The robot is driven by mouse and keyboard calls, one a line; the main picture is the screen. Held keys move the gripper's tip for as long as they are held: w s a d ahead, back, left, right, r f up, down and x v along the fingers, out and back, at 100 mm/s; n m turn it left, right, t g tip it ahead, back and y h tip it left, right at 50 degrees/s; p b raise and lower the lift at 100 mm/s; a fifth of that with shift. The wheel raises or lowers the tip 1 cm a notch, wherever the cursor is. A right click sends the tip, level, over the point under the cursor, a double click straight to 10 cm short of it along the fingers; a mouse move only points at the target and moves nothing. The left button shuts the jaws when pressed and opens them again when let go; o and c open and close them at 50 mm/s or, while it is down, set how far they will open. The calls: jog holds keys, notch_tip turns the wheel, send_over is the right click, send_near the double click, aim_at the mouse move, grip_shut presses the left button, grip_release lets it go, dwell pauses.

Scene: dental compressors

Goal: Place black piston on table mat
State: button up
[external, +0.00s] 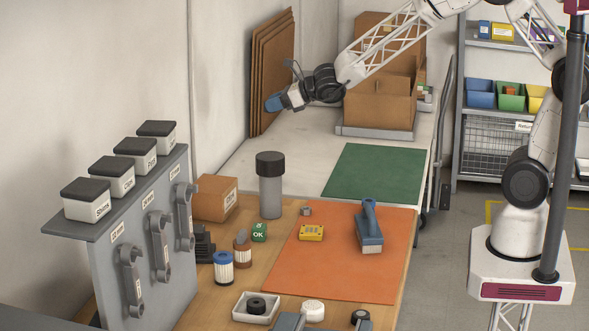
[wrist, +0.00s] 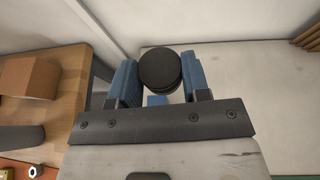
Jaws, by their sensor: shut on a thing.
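My gripper (external: 274,103) is up at the back of the scene, above the far left of the white table. In the wrist view its blue fingers (wrist: 157,85) are closed on both sides of a round black piston (wrist: 160,70). The piston's flat top and ridged side show there; in the external view I cannot make it out. A flat orange mat (external: 335,275) lies on the wooden table, and a green mat (external: 375,173) lies on the white table. My gripper is apart from both mats. The orange mat bears a blue-handled tool and a yellow block.
A grey cylinder with a black top (external: 270,185) stands near the table joint, beside a cardboard box (external: 215,198). A large open carton (external: 380,95) stands at the back right, and leaning cardboard sheets (external: 272,70) at the back. The green mat is clear.

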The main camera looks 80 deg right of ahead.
jog(key=s+d+f+n+y, duration=0.15)
jog(key=s+f, duration=0.25)
jog(key=s, duration=0.4)
jog(key=n+g+y, duration=0.2)
jog(key=n+y, duration=0.2)
jog(key=y, duration=0.1)
send_over(395, 194)
notch_tip(395, 194, down, 9)
jog(key=shift+f, duration=2.05)
jog(key=shift+f, duration=2)
jog(key=shift+f, duration=0.15)
